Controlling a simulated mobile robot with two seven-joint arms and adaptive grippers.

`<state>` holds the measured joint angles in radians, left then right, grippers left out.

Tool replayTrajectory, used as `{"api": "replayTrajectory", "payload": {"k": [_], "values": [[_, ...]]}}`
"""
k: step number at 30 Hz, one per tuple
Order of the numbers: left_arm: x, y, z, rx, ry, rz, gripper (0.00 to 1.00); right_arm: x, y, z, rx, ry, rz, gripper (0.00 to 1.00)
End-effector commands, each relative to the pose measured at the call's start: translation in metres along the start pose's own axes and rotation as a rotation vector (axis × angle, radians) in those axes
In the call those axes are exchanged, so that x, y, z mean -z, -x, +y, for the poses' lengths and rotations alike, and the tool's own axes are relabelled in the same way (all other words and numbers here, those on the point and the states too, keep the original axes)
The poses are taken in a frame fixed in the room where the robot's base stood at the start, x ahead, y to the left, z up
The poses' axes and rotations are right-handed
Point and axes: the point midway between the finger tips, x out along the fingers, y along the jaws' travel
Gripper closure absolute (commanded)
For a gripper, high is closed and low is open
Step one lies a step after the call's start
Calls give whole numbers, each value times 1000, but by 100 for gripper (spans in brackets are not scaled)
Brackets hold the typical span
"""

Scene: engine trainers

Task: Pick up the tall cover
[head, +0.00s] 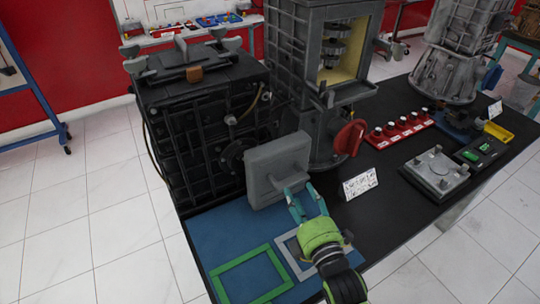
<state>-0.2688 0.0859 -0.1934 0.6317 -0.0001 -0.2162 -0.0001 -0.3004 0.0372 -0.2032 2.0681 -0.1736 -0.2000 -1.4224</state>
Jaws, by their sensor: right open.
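The tall cover looks to be the grey upright slab (275,160) with a raised grip on its front, standing against the dark engine block (205,125). My right gripper (303,198) has teal fingers and reaches in from the lower right. Its fingertips are at the cover's front grip, open; I cannot tell whether they touch it. The fingers and part of the cover's lower right overlap in the picture. My left gripper is not in view.
A blue mat (205,242) with green (228,286) and grey (290,262) outlined rectangles lies in front. A tall grey machine (312,70) stands behind.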

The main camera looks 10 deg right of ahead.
Motion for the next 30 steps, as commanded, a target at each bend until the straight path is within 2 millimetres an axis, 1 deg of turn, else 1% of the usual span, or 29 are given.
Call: {"api": "replayTrajectory", "payload": {"k": [2, 4, 9, 12, 13, 16, 18, 24, 26, 30], "values": [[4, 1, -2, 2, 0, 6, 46, 0, -3, 1, -3, 5, 1, 52], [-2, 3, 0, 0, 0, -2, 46, 0, -10, 2, -5, 5, 1, 52], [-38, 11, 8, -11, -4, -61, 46, 0, -29, 3, -5, 3, 0, 52], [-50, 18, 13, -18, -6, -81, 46, -2, -44, 5, -5, 3, 0, 52], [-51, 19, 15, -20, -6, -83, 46, -2, -49, 6, -6, 3, 0, 52], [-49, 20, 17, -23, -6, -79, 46, -2, -62, 3, -4, 3, 1, 52], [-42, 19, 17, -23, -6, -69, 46, -1, -68, 3, -3, 3, 1, 52], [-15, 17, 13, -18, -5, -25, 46, -1, -71, 2, -2, 3, 2, 52], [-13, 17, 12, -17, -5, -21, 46, -1, -71, 2, -2, 3, 2, 52], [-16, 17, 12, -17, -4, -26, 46, -1, -70, 2, -2, 3, 2, 100]]}}
